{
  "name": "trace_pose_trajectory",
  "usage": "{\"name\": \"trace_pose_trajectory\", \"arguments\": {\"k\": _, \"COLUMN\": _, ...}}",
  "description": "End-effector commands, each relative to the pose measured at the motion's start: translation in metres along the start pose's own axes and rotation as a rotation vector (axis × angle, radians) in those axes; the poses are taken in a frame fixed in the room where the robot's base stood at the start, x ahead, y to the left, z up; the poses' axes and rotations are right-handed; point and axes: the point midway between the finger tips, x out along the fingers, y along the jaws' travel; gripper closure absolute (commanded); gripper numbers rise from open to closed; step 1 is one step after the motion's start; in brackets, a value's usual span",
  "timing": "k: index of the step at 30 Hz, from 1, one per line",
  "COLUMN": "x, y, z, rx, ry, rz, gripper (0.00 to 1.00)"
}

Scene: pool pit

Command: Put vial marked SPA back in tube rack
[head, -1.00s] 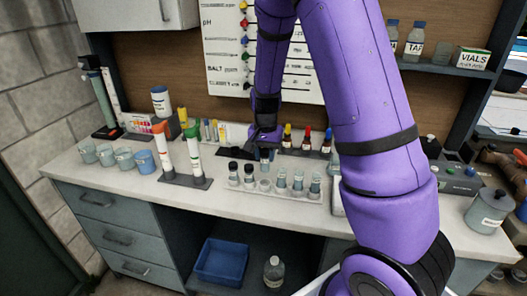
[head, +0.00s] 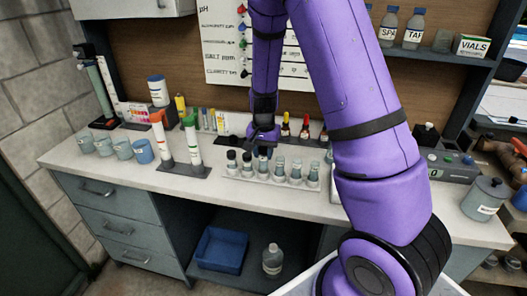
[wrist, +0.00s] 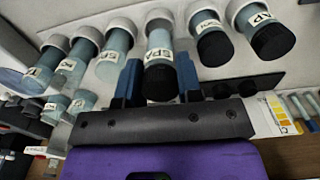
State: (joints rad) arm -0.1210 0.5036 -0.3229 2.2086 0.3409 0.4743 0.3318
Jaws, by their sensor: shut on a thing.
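The vial marked SPA (wrist: 158,62) has a pale blue-grey body, a white label and a dark cap. My gripper (wrist: 158,82) is shut on it, with one blue finger on each side near the cap. The tube rack (head: 232,172) stands on the counter with vials along it. In the head view my gripper (head: 263,138) is low over the middle of the rack, the vial upright beneath it. In the wrist view the vial's far end meets a white rack ring (wrist: 158,16); how deep it sits is hard to tell.
Dropper bottles (head: 304,130) stand behind. Two tall tubes (head: 192,143) and several cups (head: 143,151) are further left. The counter front is clear.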

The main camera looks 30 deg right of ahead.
Motion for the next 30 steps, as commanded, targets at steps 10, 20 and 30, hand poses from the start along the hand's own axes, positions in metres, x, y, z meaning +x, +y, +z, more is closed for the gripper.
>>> {"name": "trace_pose_trajectory", "arguments": {"k": 10, "x": 0.009, "y": 0.000, "z": 0.000, "rx": 0.001, "ry": -0.001, "rz": 0.000, "gripper": 0.93}}
{"name": "trace_pose_trajectory", "arguments": {"k": 20, "x": 0.018, "y": 0.000, "z": 0.000, "rx": 0.001, "ry": -0.001, "rz": 0.000, "gripper": 0.93}}
{"name": "trace_pose_trajectory", "arguments": {"k": 30, "x": 0.020, "y": 0.000, "z": 0.000, "rx": 0.000, "ry": 0.000, "rz": 0.000, "gripper": 0.93}}
